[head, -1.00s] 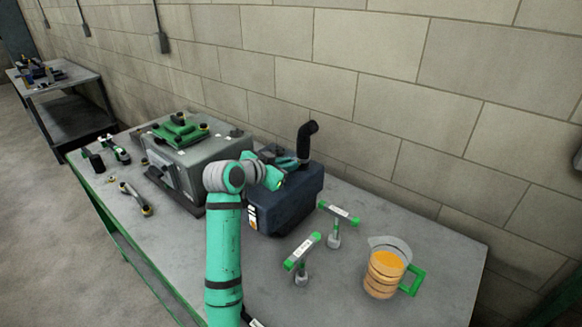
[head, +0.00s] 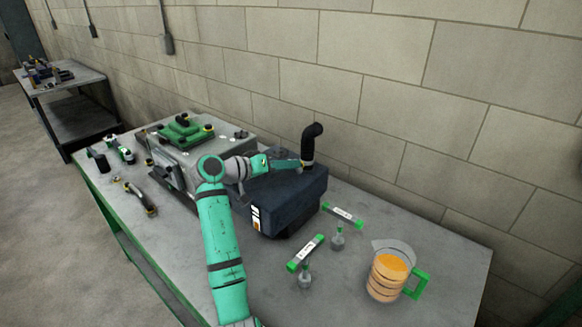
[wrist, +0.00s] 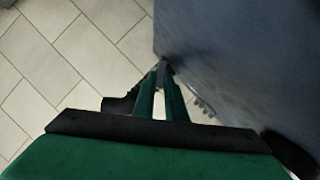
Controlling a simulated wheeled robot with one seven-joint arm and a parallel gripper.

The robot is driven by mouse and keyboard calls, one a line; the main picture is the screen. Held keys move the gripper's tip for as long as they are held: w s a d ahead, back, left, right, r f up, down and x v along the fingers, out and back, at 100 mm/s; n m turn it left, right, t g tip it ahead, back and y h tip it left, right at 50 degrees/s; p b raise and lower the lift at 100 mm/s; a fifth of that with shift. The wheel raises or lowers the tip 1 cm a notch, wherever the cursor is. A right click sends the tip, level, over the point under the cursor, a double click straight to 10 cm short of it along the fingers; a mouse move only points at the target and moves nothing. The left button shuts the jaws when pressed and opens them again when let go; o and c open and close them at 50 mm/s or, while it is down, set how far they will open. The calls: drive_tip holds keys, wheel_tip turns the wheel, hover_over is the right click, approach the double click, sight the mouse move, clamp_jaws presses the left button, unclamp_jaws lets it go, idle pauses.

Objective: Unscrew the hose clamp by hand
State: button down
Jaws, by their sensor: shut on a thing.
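A black bent hose (head: 308,146) stands up from the top of a dark blue block (head: 285,195) on the workbench. The hose clamp is too small to make out clearly at the foot of the hose. My gripper (head: 299,164) reaches in from the left to the foot of the hose. In the wrist view, the two green fingers of my gripper (wrist: 165,72) run close together, with a small dark thing at their tips beside the blue block (wrist: 240,60). What they hold is mostly hidden.
A grey engine block with a green cover (head: 183,131) stands left of the blue block. Two green-ended T-shaped tools (head: 305,253) and a jug of orange liquid (head: 389,275) stand to the right. A brick wall (head: 400,110) is behind the bench.

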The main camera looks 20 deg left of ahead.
drive_tip(key=shift+w+d+n+h, duration=0.2)
drive_tip(key=shift+d+n+h, duration=0.1)
idle(0.4)
drive_tip(key=c, duration=1.8)
unclamp_jaws()
drive_tip(key=shift+a, duration=0.1)
drive_tip(key=shift+s+a, duration=0.1)
drive_tip(key=v, duration=1)
drive_tip(key=shift+s+a+r, duration=0.1)
drive_tip(key=shift+s+a, duration=0.15)
drive_tip(key=shift+s, duration=0.05)
drive_tip(key=shift+c, duration=1.2)
